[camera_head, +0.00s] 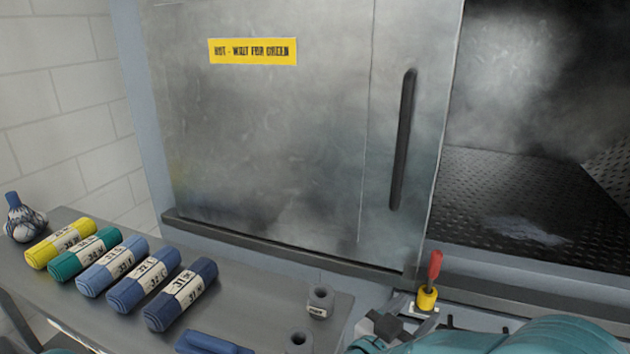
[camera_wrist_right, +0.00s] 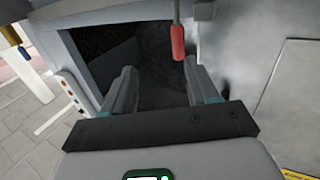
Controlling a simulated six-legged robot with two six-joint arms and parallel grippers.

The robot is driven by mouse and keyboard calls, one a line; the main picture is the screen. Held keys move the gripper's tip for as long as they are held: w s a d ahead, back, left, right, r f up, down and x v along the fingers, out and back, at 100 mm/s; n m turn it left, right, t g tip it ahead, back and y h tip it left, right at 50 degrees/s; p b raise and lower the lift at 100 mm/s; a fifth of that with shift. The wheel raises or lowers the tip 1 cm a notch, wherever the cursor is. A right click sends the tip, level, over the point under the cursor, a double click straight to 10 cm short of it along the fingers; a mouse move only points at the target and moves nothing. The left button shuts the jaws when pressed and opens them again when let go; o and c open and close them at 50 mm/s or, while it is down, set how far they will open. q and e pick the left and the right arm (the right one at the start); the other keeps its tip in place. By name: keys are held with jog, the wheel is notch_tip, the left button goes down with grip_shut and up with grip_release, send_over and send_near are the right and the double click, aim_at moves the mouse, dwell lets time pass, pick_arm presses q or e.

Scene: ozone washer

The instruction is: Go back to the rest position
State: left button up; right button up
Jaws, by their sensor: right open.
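My right gripper (camera_head: 378,326) is at the bottom of the head view, with its teal arm coming in from the lower right. It is close to a red-handled lever (camera_head: 434,266) on a yellow base, and appears apart from it. In the right wrist view my right gripper (camera_wrist_right: 162,84) has its two fingers spread with nothing between them. The red handle (camera_wrist_right: 177,43) hangs just beyond the fingertips in that view. My left gripper does not show.
A steel washer door (camera_head: 280,130) with a yellow label stands beside a dark, open chamber (camera_head: 520,190).

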jog(key=d+f+n+g+y+p, duration=0.1)
jog(key=d+f+n, duration=0.2)
jog(key=d+f, duration=0.65)
notch_tip(320, 180, down, 16)
jog(key=s+a+n+g+y+p, duration=0.1)
jog(key=s+a+n+y, duration=0.15)
jog(key=y, duration=0.45)
jog(key=s+a+f+n+g+y, duration=0.1)
jog(key=s+a+f+g+y, duration=0.3)
jog(key=s+a, duration=0.3)
jog(key=s+a+f+n+g+y, duration=0.1)
jog(key=s+a+f+g+y, duration=0.3)
jog(key=s+a, duration=0.4)
jog(key=s+f+y, duration=0.1)
jog(key=s+y, duration=0.1)
jog(key=s, duration=0.1)
jog(key=shift+a+g, duration=0.25)
jog(key=shift+g, duration=0.05)
